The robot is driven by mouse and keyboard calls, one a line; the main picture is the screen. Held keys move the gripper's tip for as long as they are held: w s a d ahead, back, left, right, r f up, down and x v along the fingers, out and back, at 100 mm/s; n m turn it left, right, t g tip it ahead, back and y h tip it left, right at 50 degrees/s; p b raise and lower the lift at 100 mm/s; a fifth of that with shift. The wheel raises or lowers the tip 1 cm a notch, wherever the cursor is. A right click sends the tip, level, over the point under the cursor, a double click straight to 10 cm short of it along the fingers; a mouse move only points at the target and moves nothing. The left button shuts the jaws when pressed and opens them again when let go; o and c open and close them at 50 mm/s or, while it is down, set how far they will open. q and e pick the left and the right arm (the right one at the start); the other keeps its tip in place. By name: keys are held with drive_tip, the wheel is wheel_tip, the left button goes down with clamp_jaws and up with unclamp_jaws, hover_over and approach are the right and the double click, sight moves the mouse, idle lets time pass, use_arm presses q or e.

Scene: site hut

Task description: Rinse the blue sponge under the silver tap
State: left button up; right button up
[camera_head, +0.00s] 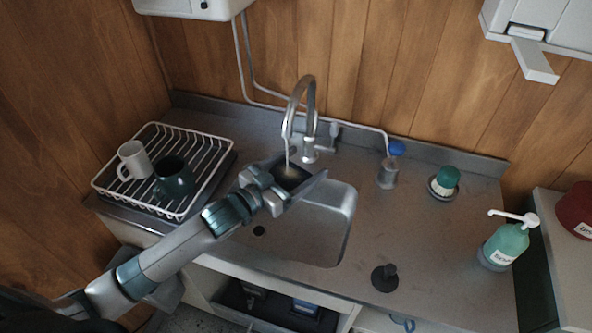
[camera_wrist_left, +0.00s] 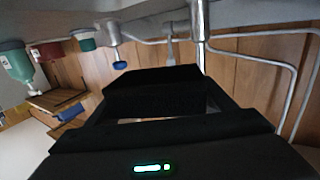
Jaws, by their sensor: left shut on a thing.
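The silver tap (camera_head: 309,100) arches over the sink (camera_head: 325,225) at the back of the counter. A thin pale stream runs down from its spout and meets a light spot at my left gripper. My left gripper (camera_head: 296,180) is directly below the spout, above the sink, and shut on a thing. The blue sponge is hardly to be made out between the dark fingers, and no loose sponge shows elsewhere. In the left wrist view the black fingers fill the middle, and the tap (camera_wrist_left: 200,40) stands behind them. My right gripper is not in view.
A white dish rack (camera_head: 190,212) with a white mug (camera_head: 134,158) and dark green mug (camera_head: 174,178) is at left. At right are a blue-topped grey cylinder (camera_head: 388,173), a green-handled brush (camera_head: 446,180), a black plug (camera_head: 384,278) and a green pump bottle (camera_head: 506,243).

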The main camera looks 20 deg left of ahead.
sight(308, 172)
use_arm(q)
drive_tip(key=shift+d, duration=0.1)
drive_tip(key=shift+w+d, duration=0.3)
drive_tip(key=shift+d, duration=0.1)
idle(0.5)
drive_tip(key=shift+s+a+p, duration=0.1)
drive_tip(key=shift+a+p, duration=0.1)
drive_tip(key=shift+p, duration=0.15)
drive_tip(key=shift+s+a, duration=0.2)
drive_tip(key=shift+a, duration=0.1)
drive_tip(key=shift+s+d, duration=0.1)
drive_tip(key=shift+s, duration=0.05)
idle(0.4)
drive_tip(key=shift+s+d+p, duration=0.35)
drive_tip(key=shift+s+p, duration=0.05)
drive_tip(key=shift+s, duration=0.2)
drive_tip(key=shift+s+d+p, duration=0.3)
drive_tip(key=shift+s+p, duration=0.1)
drive_tip(key=shift+s, duration=0.15)
drive_tip(key=shift+s+d+p, duration=0.3)
drive_tip(key=shift+s+d, duration=0.15)
drive_tip(key=shift+s, duration=0.25)
drive_tip(key=shift+s+d+p, duration=0.25)
drive_tip(key=shift+s+d, duration=0.2)
drive_tip(key=shift+s, duration=0.3)
drive_tip(key=shift+s+d+p, duration=0.3)
drive_tip(key=shift+s+d, duration=0.15)
drive_tip(key=shift+s, duration=0.25)
